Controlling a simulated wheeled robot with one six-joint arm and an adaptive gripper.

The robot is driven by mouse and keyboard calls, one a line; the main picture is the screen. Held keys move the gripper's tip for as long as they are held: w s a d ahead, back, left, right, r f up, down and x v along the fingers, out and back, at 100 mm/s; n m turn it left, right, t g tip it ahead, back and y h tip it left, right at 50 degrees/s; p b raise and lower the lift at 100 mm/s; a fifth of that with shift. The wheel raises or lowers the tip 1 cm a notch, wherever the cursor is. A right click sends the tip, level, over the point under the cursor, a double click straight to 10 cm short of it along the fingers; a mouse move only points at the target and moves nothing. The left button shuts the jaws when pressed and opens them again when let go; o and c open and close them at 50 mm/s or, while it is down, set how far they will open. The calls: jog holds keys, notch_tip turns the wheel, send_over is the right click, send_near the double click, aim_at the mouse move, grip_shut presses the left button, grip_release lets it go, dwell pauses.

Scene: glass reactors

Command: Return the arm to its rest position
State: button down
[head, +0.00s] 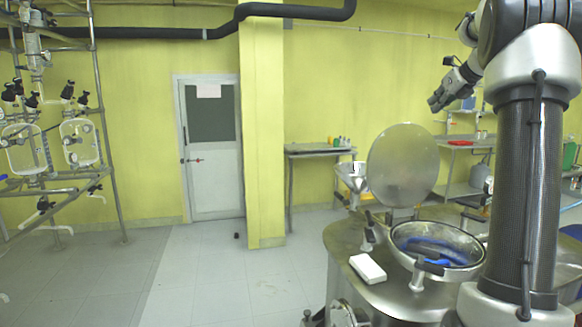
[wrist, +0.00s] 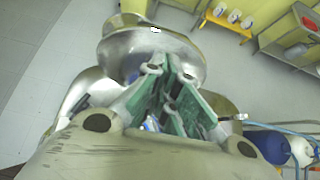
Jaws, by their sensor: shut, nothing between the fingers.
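My gripper (head: 437,103) is raised at the upper right of the head view, in front of the yellow wall and above the level of the steel reactor (head: 345,240). It is shut and empty. In the wrist view its green-padded fingers (wrist: 168,72) converge in the middle, with the shiny round lid (wrist: 185,55) behind and below them. My arm's dark column fills the right side of the head view and hides part of the room behind it.
The reactor's round lid (head: 403,165) stands open beside its hatch (head: 400,262), with blue inside. A white box (head: 367,268) lies on the reactor top. A steel table (head: 318,150) stands at the wall. Glassware on a frame (head: 95,60) stands left; the floor between is clear.

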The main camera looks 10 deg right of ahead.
jog(key=s+a+f+n+g, duration=0.25)
jog(key=s+f+n, duration=0.45)
jog(key=f+n, duration=0.5)
jog(key=s+a+f+n+g, duration=0.1)
jog(key=s+a+f+n, duration=0.2)
jog(key=s+a+n, duration=0.4)
jog(key=s+a+f+n+g, duration=0.1)
jog(key=s+a+f+n, duration=0.2)
jog(key=s+a+n, duration=0.5)
jog(key=s+a+f+n+g, duration=0.1)
jog(key=s+a+f+n, duration=0.2)
jog(key=s+a+n, duration=0.5)
jog(key=s+a, duration=0.2)
jog(key=s, duration=0.6)
jog(key=shift+s+f+g, duration=0.15)
jog(key=shift+f+g, duration=0.1)
jog(key=shift+g, duration=0.1)
jog(key=shift+s+a, duration=0.1)
jog(key=shift+a, duration=0.05)
